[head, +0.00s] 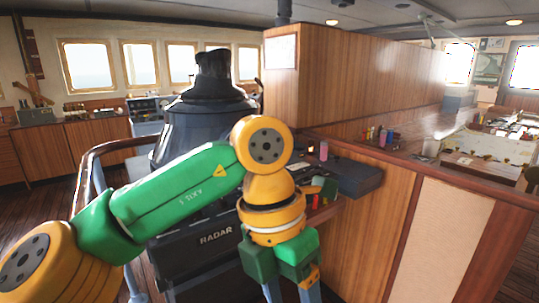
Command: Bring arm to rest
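My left arm (175,195), green and yellow, comes in from the lower left and reaches across the middle of the head view. Its forearm rises to a yellow joint, and the wrist hangs down from there. My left gripper (290,290) points down at the bottom edge, in front of the wooden counter side. Its two grey-blue fingers stand apart with nothing visible between them. The fingertips are cut off by the frame. My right arm and gripper are not in view.
A black console marked RADAR (215,239) stands behind my forearm and wrist. A wooden counter (378,215) with small bottles (383,138) and a dark box (352,177) is close on the right. A curved wooden rail (85,170) is at left. Open floor (40,185) lies far left.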

